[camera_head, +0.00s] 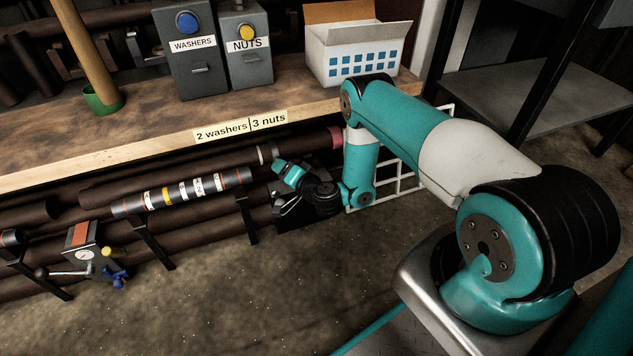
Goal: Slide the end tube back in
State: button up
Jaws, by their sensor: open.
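A dark tube (183,190) with several white and yellow labelled bands and orange rings lies along the brackets below the bench, in the left half. Another short tube end (12,238) with an orange ring shows at the left edge, mostly out of frame. I cannot tell which of these is the end tube. My gripper (283,203) is open, low beside the pipes, to the right of the banded tube's right end and apart from it. No tube shows between its fingers; they are small and partly dark.
Black brackets (152,242) stick out under the pipes. The wooden bench (140,135) overhangs them. A white wire rack (405,175) is behind my arm. The floor (230,295) in front is clear.

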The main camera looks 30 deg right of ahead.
jog(key=p+v, duration=1.4)
jog(key=p, duration=1)
jog(key=shift+s, duration=0.2)
jog(key=shift+a+r, duration=0.1)
